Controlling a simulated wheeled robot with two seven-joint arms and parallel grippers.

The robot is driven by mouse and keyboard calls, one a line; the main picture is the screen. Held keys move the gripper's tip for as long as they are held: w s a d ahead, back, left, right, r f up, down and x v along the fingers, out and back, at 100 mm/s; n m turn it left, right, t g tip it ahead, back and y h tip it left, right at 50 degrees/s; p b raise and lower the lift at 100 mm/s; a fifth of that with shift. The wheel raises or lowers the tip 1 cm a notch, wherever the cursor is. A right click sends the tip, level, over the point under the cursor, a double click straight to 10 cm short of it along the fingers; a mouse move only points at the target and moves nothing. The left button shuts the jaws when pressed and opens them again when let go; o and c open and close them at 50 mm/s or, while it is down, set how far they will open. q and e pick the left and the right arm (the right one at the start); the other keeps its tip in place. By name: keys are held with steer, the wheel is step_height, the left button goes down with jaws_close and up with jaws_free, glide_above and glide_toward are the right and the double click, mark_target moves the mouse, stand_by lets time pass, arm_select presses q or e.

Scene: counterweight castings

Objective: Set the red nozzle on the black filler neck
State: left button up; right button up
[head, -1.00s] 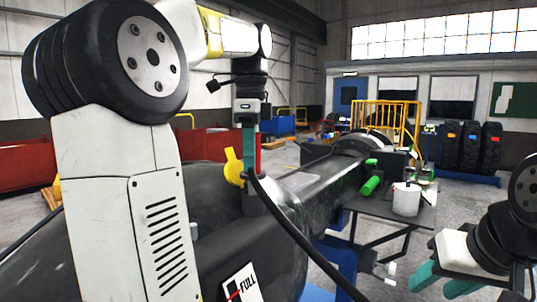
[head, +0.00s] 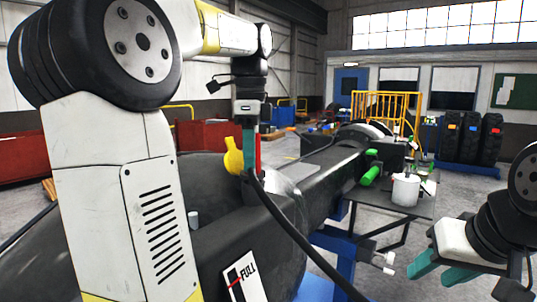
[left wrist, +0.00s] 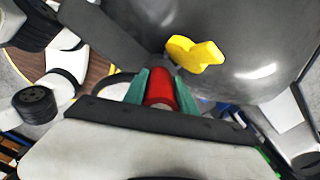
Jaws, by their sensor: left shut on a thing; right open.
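My left gripper (head: 249,163) is shut on the red nozzle (head: 258,152). The nozzle shows as a thin red strip beside the teal fingers. In the left wrist view the red nozzle (left wrist: 159,88) sits between both fingers. The gripper is over the big dark tank (head: 130,240), right beside a yellow cap (head: 233,158). The cap also shows in the left wrist view (left wrist: 193,53). The black filler neck is mostly hidden behind the fingers and nozzle, so I cannot tell whether they touch. My right gripper (head: 436,272) is open and empty at lower right.
A black hose (head: 290,230) runs from near the fingers to the lower right. A white plate marked FULL (head: 241,280) is on the tank's front. A side table (head: 390,203) carries a white bucket (head: 405,190) and a green cylinder (head: 369,176). Red bins stand behind.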

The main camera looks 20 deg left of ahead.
arm_select(q)
steer(key=shift+f, duration=0.5)
steer(key=o, duration=1.2)
step_height(320, 180, up, 8)
steer(key=shift+f, duration=0.15)
